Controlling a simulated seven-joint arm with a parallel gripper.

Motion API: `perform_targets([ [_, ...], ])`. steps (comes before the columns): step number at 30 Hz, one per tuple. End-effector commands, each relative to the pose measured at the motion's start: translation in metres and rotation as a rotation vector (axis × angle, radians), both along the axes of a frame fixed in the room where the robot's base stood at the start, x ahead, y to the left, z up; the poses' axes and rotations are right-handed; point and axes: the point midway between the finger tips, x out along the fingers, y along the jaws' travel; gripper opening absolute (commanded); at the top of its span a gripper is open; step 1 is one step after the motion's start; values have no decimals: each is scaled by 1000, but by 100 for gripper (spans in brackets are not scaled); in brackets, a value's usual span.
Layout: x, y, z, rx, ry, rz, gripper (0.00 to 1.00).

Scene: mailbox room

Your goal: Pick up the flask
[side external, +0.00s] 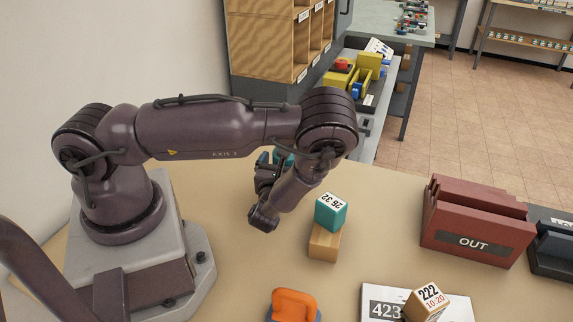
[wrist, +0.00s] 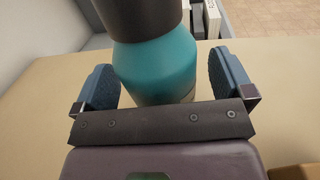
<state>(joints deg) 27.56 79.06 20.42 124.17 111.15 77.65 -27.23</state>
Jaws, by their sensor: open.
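The flask (wrist: 157,68) is teal with a dark cap. In the wrist view it stands between the two blue-grey fingers of my gripper (wrist: 166,88), with its lower part cut off by the gripper body. My gripper is open, and a gap shows on each side of the flask, wider on the right. In the side external view only a small teal piece of the flask (side external: 283,156) shows behind my wrist; the rest is hidden. My gripper (side external: 262,178) is low over the table there, and its far finger is partly hidden.
A teal numbered cube (side external: 330,212) on a wooden block (side external: 324,243) stands right of my gripper. Wooden pigeonholes (side external: 268,42) stand behind.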

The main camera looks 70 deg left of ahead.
Motion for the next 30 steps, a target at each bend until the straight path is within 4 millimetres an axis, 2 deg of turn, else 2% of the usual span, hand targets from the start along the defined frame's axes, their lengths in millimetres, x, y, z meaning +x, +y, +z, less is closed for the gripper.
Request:
perform_targets([
  [3, 4, 7, 0, 0, 2, 1, 99],
  [9, 5, 7, 0, 1, 3, 0, 99],
  [11, 5, 7, 0, 0, 2, 0, 87],
  [15, 5, 7, 0, 0, 2, 0, 55],
  [18, 5, 7, 0, 2, 1, 0, 36],
  [26, 5, 7, 2, 1, 0, 0, 36],
  [30, 6, 6, 12, 2, -2, -1, 36],
])
